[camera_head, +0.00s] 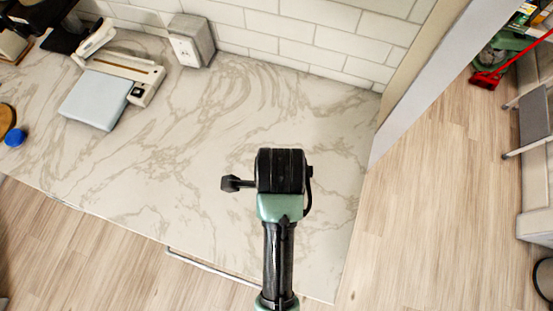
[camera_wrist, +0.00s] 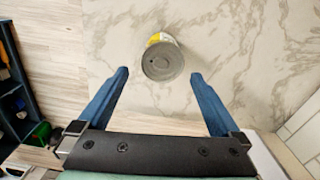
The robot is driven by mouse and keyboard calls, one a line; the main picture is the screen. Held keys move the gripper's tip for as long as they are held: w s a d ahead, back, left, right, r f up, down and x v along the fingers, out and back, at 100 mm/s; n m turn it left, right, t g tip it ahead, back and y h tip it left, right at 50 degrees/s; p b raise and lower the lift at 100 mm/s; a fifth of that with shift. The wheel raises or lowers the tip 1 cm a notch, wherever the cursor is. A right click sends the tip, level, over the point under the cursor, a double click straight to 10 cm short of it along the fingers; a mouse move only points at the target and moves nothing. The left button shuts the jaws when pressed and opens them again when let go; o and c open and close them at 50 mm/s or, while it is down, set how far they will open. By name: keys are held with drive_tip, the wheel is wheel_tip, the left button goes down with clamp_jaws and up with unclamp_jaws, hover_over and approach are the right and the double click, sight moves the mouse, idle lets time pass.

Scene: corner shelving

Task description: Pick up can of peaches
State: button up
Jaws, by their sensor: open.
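A can (camera_wrist: 162,62) shows in the wrist view, its grey metal end facing the camera and a strip of yellow and white label visible at its upper left. I take it to be the can of peaches, though no label text is readable. It is on the marble-patterned counter (camera_wrist: 225,35). My gripper (camera_wrist: 160,74) is open, with its blue fingers spread to either side of the can. The can lies between and slightly beyond the fingertips, with a gap on each side. In the head view my arm stands over the counter (camera_head: 220,130), and the can and fingers are hidden.
A pale blue and white appliance (camera_head: 100,95), a grey outlet box (camera_head: 190,40) and a blue round object (camera_head: 15,137) are at the counter's left and back. A tiled wall (camera_head: 300,40) runs behind. The counter around my arm is clear. Wood floor (camera_head: 440,200) lies right.

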wheel_tip(320, 180, down, 4)
drive_tip(key=shift+s+f, duration=0.1)
drive_tip(key=shift+w+a+f+p, duration=0.15)
drive_tip(key=shift+f+p, duration=0.35)
drive_tip(key=shift+f, duration=0.95)
drive_tip(key=shift+w+a+f+p, duration=0.1)
drive_tip(key=shift+f+p, duration=0.35)
drive_tip(key=shift+f, duration=0.95)
clamp_jaws()
